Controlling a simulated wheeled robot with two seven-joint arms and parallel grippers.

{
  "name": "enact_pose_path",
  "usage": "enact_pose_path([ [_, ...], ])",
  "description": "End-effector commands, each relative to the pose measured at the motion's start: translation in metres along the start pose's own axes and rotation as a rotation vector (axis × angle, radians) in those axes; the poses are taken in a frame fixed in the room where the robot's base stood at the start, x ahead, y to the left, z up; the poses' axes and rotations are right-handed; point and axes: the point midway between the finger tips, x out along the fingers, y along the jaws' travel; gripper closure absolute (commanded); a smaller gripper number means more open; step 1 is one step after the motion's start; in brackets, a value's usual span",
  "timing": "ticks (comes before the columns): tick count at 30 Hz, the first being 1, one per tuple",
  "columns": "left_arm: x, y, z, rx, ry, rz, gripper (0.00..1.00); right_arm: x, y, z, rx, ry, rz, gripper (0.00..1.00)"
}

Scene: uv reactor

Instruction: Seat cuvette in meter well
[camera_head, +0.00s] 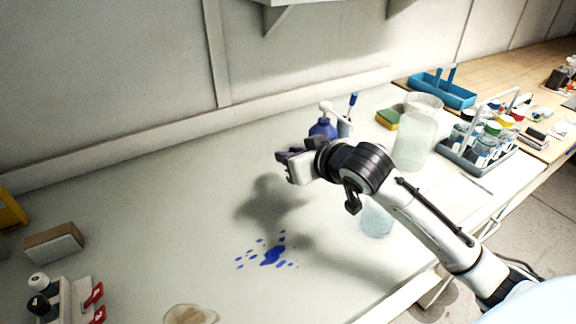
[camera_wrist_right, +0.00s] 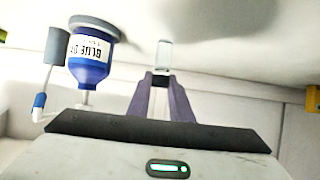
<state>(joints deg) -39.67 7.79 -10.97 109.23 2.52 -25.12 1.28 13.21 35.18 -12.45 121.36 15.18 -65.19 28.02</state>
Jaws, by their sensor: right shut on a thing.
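My right gripper (camera_head: 284,162) is raised above the middle of the white worktop. In the right wrist view its two purple fingers (camera_wrist_right: 161,98) are shut on a small clear cuvette (camera_wrist_right: 163,54), which sticks out past the fingertips. The cuvette is too small to make out in the head view. I cannot make out a meter or its well in either view. My left gripper is not in view.
A blue dye bottle (camera_head: 322,129) stands just behind my right gripper; it appears upside down in the wrist view (camera_wrist_right: 89,62). Blue spots (camera_head: 272,256) mark the worktop. A clear jug (camera_head: 416,140) and bottle carrier (camera_head: 482,150) stand right. A cardboard box (camera_head: 54,244) sits left.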

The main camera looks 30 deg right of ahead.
Motion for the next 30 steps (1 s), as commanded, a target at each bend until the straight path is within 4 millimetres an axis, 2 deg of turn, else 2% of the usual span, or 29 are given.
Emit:
enact_pose_path([
  [1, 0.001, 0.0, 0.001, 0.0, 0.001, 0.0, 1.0, 0.005, 0.0, 0.01, 0.001, -0.005, 0.001, 1.0],
  [5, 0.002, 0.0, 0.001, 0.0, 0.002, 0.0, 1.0, 0.012, 0.0, 0.022, 0.001, -0.003, 0.001, 1.0],
  [16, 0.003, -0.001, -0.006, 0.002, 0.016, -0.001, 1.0, 0.014, 0.0, 0.025, 0.001, -0.001, 0.001, 1.0],
  [17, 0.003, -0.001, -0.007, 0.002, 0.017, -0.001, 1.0, 0.014, 0.0, 0.025, 0.0, -0.001, 0.001, 0.78],
  [20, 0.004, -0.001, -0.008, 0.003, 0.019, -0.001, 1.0, 0.013, 0.0, 0.025, 0.0, -0.001, 0.001, 0.62],
  [30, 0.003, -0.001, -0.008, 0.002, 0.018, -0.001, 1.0, 0.012, 0.0, 0.022, 0.0, 0.0, 0.001, 0.62],
])
